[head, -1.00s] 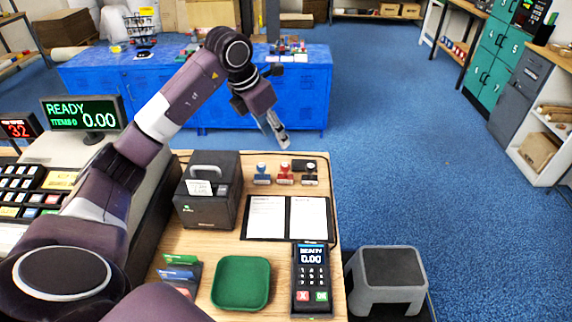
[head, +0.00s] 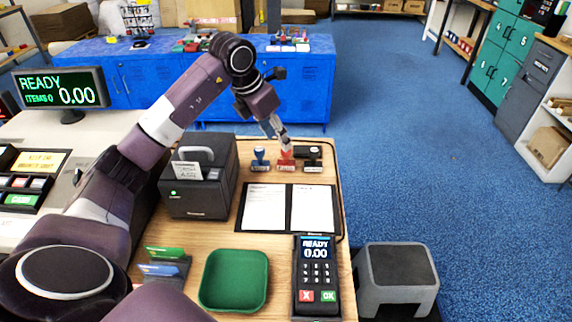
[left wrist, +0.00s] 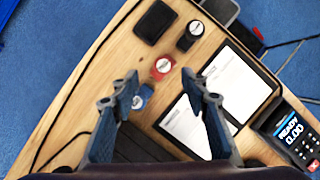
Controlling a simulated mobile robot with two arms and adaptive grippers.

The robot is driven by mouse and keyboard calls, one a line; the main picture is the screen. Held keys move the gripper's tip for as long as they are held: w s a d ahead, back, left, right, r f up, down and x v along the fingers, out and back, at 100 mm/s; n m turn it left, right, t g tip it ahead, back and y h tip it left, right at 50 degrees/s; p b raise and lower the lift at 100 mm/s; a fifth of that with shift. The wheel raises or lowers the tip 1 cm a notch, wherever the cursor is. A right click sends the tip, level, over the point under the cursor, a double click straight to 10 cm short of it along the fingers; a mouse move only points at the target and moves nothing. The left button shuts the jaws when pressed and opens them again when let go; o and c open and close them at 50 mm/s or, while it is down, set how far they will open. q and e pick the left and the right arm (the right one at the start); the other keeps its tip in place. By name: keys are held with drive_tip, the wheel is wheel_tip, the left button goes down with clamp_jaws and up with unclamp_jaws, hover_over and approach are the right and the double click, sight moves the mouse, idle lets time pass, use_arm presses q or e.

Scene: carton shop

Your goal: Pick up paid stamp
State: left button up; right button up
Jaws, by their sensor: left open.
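Three stamps stand in a row at the far end of the wooden counter: a blue stamp (head: 260,160), a red stamp (head: 287,166) and a black stamp (head: 312,161). Their labels are too small to read, so I cannot tell which says paid. My left gripper (head: 281,137) is open above the red stamp and hides part of it in the head view. In the left wrist view the red stamp (left wrist: 163,67) lies between the open fingertips (left wrist: 161,82). The blue stamp (left wrist: 142,98) is close by the left finger, and the black stamp (left wrist: 190,36) is farther off.
A black stamp pad (left wrist: 156,20) lies by the black stamp. An open folder (head: 289,232), receipt printer (head: 197,204), card terminal (head: 317,262), green tray (head: 205,299) and card holder (head: 170,268) share the counter. A grey stool (head: 400,270) stands to its right.

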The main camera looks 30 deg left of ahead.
sight(286, 159)
use_arm(q)
drive_tip(key=x, duration=0.2)
drive_tip(key=p+x, duration=0.1)
drive_tip(key=x, duration=0.1)
drive_tip(key=p+x, duration=0.1)
drive_tip(key=x, duration=0.1)
drive_tip(key=shift+w+d+f, duration=0.1)
drive_tip(key=shift+w+d, duration=0.1)
drive_tip(key=shift+d, duration=0.15)
drive_tip(key=shift+f, duration=0.25)
clamp_jaws()
